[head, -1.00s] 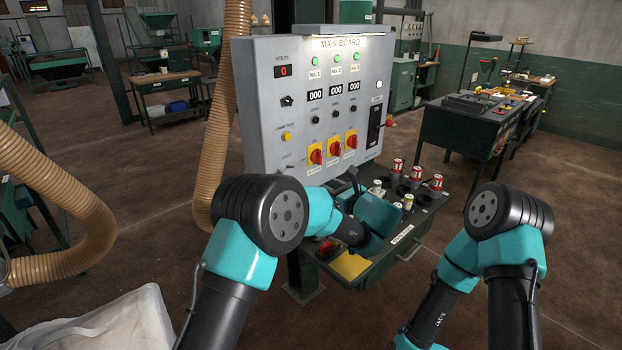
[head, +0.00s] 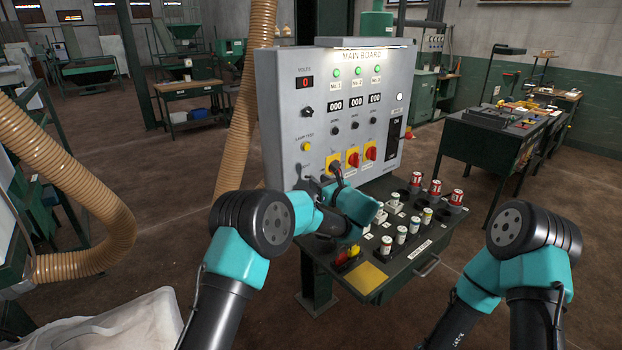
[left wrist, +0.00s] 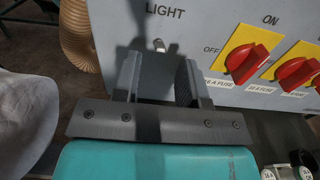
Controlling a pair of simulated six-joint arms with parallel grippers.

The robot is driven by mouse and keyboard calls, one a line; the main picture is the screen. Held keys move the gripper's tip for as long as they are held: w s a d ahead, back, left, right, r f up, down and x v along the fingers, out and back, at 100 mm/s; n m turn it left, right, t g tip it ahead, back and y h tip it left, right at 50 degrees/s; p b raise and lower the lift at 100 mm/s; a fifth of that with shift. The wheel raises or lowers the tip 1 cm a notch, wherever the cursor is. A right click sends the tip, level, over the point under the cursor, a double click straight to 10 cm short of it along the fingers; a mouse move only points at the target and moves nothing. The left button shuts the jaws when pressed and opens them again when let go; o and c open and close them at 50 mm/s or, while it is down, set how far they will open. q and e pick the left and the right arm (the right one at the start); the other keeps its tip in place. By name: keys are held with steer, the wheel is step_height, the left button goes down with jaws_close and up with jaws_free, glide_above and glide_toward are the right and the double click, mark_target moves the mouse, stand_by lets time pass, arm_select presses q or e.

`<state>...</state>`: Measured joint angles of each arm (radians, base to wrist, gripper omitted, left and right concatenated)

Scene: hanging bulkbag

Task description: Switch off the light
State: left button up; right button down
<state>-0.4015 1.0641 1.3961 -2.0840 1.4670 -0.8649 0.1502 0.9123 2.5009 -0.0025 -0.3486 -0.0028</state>
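The light switch (left wrist: 159,45) is a small silver toggle on the grey main board, beside the LIGHT label (left wrist: 165,12). I cannot tell which way its lever sits. My left gripper (left wrist: 158,65) is open and empty. Its two dark fingers point at the board, with the toggle showing between and just beyond their tips; I see no clear contact. The lamp strip (head: 363,42) on top of the board glows. My right gripper is out of frame.
Red rotary switches on yellow plates (left wrist: 247,58) sit just right of the toggle. Below the board, a desk (head: 428,257) carries several fuses and red plugs. A ribbed hose (head: 75,195) curves at the left. Open floor lies right of the desk.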

arm_select(q)
steer(key=shift+x, duration=2.35)
jaws_close()
